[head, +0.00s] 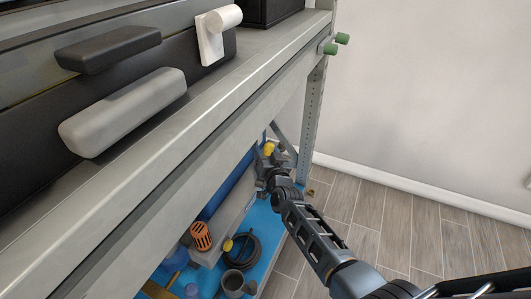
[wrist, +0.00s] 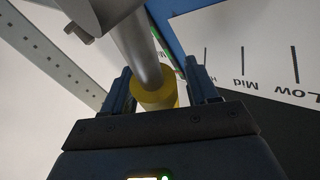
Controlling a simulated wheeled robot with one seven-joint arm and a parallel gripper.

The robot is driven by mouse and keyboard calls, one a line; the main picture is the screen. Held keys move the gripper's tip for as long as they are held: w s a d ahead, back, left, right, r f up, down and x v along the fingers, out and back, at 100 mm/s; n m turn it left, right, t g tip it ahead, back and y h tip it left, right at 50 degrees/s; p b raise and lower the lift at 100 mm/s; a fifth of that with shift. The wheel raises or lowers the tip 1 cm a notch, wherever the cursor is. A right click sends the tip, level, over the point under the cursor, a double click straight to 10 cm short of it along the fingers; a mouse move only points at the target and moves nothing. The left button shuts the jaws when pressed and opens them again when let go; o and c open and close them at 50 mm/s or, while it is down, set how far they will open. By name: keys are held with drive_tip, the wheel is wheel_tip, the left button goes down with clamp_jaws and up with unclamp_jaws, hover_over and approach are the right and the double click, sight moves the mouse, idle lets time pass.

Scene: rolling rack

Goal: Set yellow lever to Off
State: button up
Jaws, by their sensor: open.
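The yellow lever (wrist: 155,90) shows in the wrist view as a yellow knob on a thick grey rod that runs up out of the picture. Its knob also shows small in the head view (head: 268,148), low inside the rack. My gripper (wrist: 162,82) is open, with one finger on each side of the yellow knob. I cannot tell whether either finger touches it. A white label plate (wrist: 250,50) beside the lever has tick marks reading "Mid" and "Low", and another partly hidden mark. No "Off" mark is visible. In the head view my gripper (head: 270,163) is at the lever, partly hidden by my wrist.
The rack's grey upper shelf (head: 190,140) overhangs the lever area. A perforated upright post (head: 312,105) stands just beyond my gripper. The blue lower shelf (head: 262,220) holds a black coiled cable (head: 252,258), an orange slotted part (head: 201,236) and a dark cup (head: 233,283). The floor at right is clear.

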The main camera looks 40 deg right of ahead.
clamp_jaws()
idle(0.5)
